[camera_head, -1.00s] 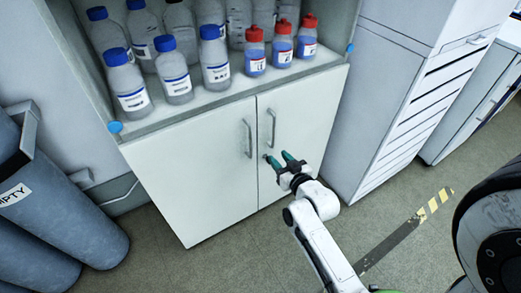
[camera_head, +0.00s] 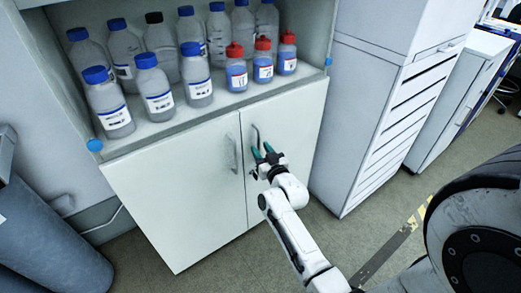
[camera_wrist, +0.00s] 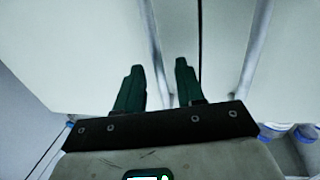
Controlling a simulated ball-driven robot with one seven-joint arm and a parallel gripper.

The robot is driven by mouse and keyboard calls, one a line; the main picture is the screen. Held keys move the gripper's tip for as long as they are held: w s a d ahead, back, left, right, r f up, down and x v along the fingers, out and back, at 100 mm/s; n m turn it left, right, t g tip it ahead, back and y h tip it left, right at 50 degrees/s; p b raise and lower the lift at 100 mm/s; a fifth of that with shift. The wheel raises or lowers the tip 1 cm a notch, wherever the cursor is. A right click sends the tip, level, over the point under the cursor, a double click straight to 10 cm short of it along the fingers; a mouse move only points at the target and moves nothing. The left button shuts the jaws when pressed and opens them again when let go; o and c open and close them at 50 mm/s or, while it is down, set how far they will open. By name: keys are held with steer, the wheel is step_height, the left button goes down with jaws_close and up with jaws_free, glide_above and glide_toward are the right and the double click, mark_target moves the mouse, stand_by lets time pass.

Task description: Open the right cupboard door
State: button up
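The right cupboard door (camera_head: 293,125) is pale and shut, level with the left door (camera_head: 175,190). Its upright bar handle (camera_head: 255,135) is near the seam. My gripper (camera_head: 263,152) is in front of that door, with its green fingertips at the handle's lower part. In the wrist view my gripper (camera_wrist: 158,80) is open, and the right door's handle (camera_wrist: 152,35) runs between the two fingers. I cannot tell whether either finger touches it. The fingers partly hide the handle's lower end in the head view.
The left door's handle (camera_head: 232,152) is close beside, across the seam. Bottles with blue caps (camera_head: 157,92) and small red-capped bottles (camera_head: 263,68) stand on the open shelf above. A drawer cabinet (camera_head: 372,110) stands close on the right. Floor in front is clear.

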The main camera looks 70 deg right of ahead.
steer(key=shift+w+d, duration=0.35)
jaws_close()
stand_by(0.6)
